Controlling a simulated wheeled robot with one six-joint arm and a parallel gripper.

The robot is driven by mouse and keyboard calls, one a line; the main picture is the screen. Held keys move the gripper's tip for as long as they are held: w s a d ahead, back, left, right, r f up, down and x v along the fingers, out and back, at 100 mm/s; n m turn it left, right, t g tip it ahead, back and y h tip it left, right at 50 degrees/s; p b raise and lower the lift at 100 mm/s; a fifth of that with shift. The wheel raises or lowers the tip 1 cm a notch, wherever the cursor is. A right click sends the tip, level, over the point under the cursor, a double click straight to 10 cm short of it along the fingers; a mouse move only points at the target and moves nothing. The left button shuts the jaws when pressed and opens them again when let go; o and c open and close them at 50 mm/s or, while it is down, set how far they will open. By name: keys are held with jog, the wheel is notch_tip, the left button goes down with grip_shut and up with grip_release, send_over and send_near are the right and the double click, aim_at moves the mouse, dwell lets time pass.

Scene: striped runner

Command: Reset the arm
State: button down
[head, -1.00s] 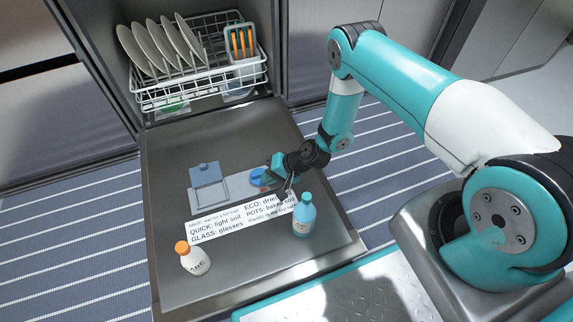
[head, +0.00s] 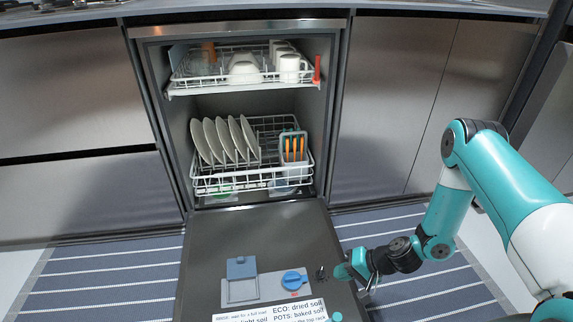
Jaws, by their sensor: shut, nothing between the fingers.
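My gripper (head: 370,287) hangs at the end of my arm at the right edge of the open dishwasher door (head: 205,262). It is small and dark in the head view, partly crowded by my wrist, and it is shut with nothing in it. It is right of the blue round knob (head: 293,280) and apart from it. My arm is bent, reaching in from the right.
A grey-blue flap (head: 241,268) and a white label (head: 285,308) are on the door. A teal bottle cap (head: 337,317) shows at the bottom edge. The lower rack (head: 225,182) holds plates and an orange-handled cutlery basket; the upper rack (head: 230,86) holds cups and bowls.

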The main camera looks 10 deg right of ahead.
jog(key=a+r+n+g+h, duration=0.1)
jog(key=a+r+n+g, duration=0.15)
jog(key=r, duration=1.05)
jog(key=a+r+n+g, duration=0.1)
jog(key=a+r+n, duration=0.3)
jog(key=r, duration=0.8)
jog(key=s+a+r+n+h, duration=0.1)
jog(key=s+r+n+h, duration=0.35)
jog(key=s+r, duration=1.4)
notch_tip(320, 180, up, 36)
jog(key=y+p, duration=0.1)
jog(key=p, duration=3.5)
jog(key=shift+f+n, duration=0.15)
jog(key=shift+n, duration=0.25)
jog(key=shift+s, duration=0.1)
